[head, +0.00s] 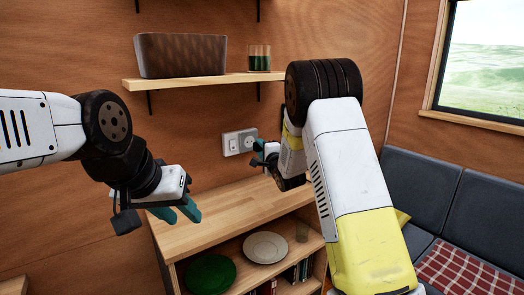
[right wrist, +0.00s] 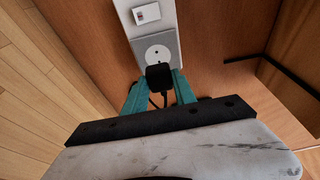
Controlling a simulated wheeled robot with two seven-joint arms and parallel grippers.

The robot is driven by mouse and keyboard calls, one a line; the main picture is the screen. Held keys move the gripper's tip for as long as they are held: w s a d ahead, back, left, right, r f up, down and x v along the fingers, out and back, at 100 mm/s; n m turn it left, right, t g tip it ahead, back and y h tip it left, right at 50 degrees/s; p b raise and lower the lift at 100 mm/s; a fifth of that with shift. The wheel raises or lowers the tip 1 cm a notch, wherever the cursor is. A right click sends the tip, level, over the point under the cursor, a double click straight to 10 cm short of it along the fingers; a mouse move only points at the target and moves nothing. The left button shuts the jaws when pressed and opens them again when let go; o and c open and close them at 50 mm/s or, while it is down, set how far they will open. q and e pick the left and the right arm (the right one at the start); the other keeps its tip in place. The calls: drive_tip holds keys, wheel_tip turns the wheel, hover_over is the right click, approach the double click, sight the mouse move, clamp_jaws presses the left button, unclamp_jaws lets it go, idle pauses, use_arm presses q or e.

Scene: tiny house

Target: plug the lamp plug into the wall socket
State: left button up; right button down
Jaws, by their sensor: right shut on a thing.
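The wall socket (head: 250,142) is in a pale plate on the wood wall, just above the cabinet top. In the right wrist view the socket (right wrist: 152,50) shows its round face, with a switch (right wrist: 147,13) beside it. The black lamp plug (right wrist: 158,77) is between the teal fingers of my right gripper (right wrist: 159,88), which is shut on it. The plug overlaps the socket's near edge in that view; I cannot tell whether they touch. In the head view my right gripper (head: 259,163) is close below the socket. My left gripper (head: 184,212) is open and empty, over the cabinet's left side.
The wooden cabinet top (head: 215,222) is clear. Plates (head: 265,247) and books stand on its shelf below. A wall shelf (head: 190,82) above holds a woven basket (head: 180,55) and a glass (head: 259,58). A grey sofa (head: 425,185) is at the right.

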sight(257, 148)
drive_tip(key=shift+w+a, duration=0.6)
drive_tip(key=shift+w, duration=0.3)
drive_tip(key=shift+w+a, duration=0.55)
drive_tip(key=shift+w, duration=0.3)
drive_tip(key=shift+w+a+r, duration=0.1)
drive_tip(key=shift+w+a, duration=0.2)
drive_tip(key=shift+w, duration=0.15)
idle(1.3)
drive_tip(key=c, duration=0.9)
unclamp_jaws()
drive_tip(key=shift+c, duration=0.2)
drive_tip(key=v, duration=0.8)
